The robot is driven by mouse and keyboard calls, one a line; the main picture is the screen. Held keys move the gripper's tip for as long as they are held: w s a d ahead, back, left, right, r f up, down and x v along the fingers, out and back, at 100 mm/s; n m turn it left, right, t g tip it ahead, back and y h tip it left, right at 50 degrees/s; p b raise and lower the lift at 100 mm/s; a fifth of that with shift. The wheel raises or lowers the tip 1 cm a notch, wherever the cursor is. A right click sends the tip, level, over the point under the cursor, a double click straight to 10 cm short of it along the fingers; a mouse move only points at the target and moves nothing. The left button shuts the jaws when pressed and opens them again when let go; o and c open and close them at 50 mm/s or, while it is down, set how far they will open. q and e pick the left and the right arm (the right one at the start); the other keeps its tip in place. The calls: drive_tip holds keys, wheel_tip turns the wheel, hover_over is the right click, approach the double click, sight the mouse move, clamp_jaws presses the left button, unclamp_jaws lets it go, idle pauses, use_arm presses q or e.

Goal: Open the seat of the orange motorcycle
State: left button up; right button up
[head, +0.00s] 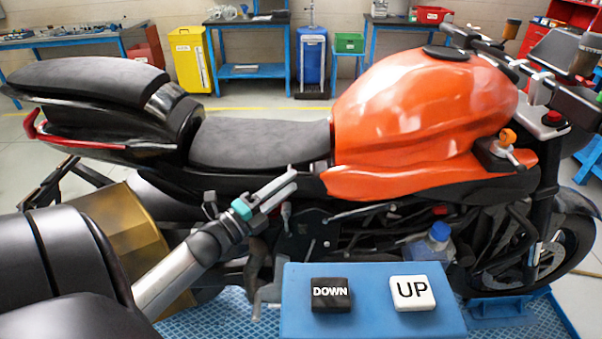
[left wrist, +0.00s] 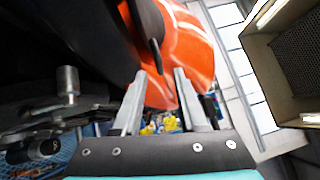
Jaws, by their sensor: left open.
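The orange motorcycle (head: 425,110) stands side-on, its orange tank on the right and its tail on the left. Its black seat (head: 258,142) lies down flat between the tank and the raised rear seat (head: 88,80). My left gripper (head: 285,190) is open and empty beside the frame, just below the seat's front end. In the left wrist view, its two fingers (left wrist: 160,95) point toward the orange bodywork (left wrist: 185,50) and a dark part. Whether a fingertip touches the bike cannot be told. My right gripper does not show.
A blue box with DOWN (head: 331,293) and UP (head: 412,292) buttons stands in front of the bike. Yellow (head: 192,60) and blue bins (head: 311,62) and workbenches stand behind, across open floor.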

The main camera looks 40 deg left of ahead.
sight(301, 173)
use_arm(q)
drive_tip(key=shift+w+d+r, duration=0.1)
drive_tip(key=shift+w+r, duration=0.05)
drive_tip(key=shift+w, duration=1)
drive_tip(key=shift+w+d+r, duration=0.1)
drive_tip(key=shift+w+r, duration=0.05)
drive_tip(key=shift+w, duration=1)
drive_tip(key=shift+c, duration=0.2)
drive_tip(key=c, duration=0.6)
clamp_jaws()
drive_tip(key=shift+r, duration=0.15)
